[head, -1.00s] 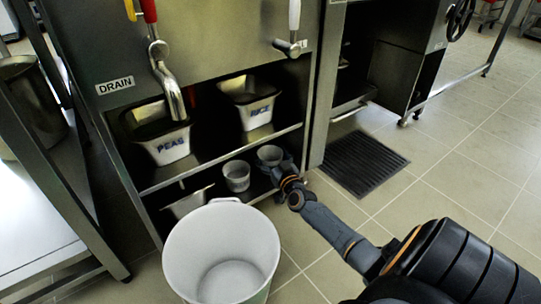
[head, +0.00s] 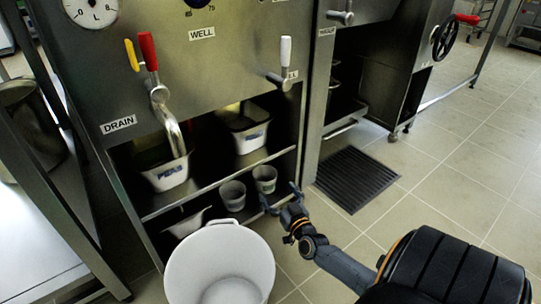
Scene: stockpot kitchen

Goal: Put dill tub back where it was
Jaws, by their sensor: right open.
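Two small grey-white tubs stand side by side on the lower shelf in the head view, a left tub (head: 232,195) and a right tub (head: 265,179). I cannot read a dill label on either one. My right gripper (head: 283,200) is open and empty, just in front of the right tub and apart from it, at the shelf's front edge. My left gripper is not in view.
The upper shelf (head: 226,183) holds a PEAS bin (head: 167,176) and another labelled bin (head: 252,137). A metal pan (head: 187,222) sits at the lower left. A large white bucket (head: 222,262) stands in front. A dark floor grate (head: 357,178) lies right of the cabinet.

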